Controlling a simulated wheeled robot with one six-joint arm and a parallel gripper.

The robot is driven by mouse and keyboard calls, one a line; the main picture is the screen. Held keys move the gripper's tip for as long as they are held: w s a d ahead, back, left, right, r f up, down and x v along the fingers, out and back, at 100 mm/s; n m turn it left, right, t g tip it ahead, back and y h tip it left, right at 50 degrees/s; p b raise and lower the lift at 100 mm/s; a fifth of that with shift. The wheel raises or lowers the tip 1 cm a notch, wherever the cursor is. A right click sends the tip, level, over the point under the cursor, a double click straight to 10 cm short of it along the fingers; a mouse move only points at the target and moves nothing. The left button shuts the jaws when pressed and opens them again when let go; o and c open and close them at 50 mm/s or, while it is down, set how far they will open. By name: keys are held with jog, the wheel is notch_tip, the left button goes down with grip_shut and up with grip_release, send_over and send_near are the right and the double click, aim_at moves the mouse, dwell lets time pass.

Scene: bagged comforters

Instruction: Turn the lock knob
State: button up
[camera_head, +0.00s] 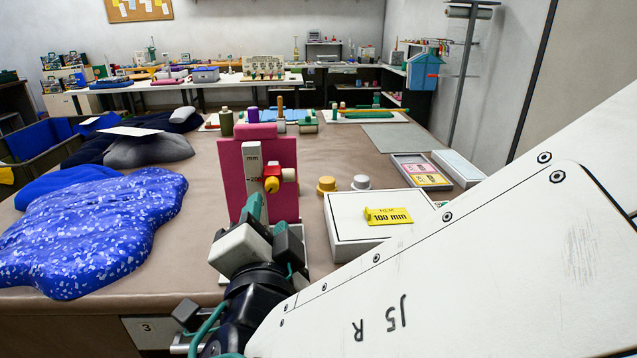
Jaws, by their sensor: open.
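A pink upright board (232,180) stands near the front of the brown table. A white vertical scale marked "mm" (254,160) is on its face. A small knob with a yellow end and red parts (273,184) sticks out beside the scale and looks like the lock knob. My gripper (266,217) is open, just below the knob in the picture, with teal and dark fingers pointing up toward the board. I see no contact with the knob, but the depth gap is hard to judge. The gripper and wrist hide the board's lower part.
A speckled blue comforter (105,225) covers the table's left. My arm blocks the lower right. Bare table (335,150) shows behind.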

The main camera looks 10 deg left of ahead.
aim_at(272, 187)
jog(key=w+m, duration=0.2)
jog(key=m, duration=0.6)
jog(key=w+a+m, duration=0.1)
jog(key=w+m, duration=0.2)
jog(key=m, duration=0.6)
jog(key=w+m, duration=0.2)
jog(key=m, duration=0.6)
jog(key=shift+w+a+m, duration=0.35)
jog(key=shift+w+m, duration=0.05)
grip_shut()
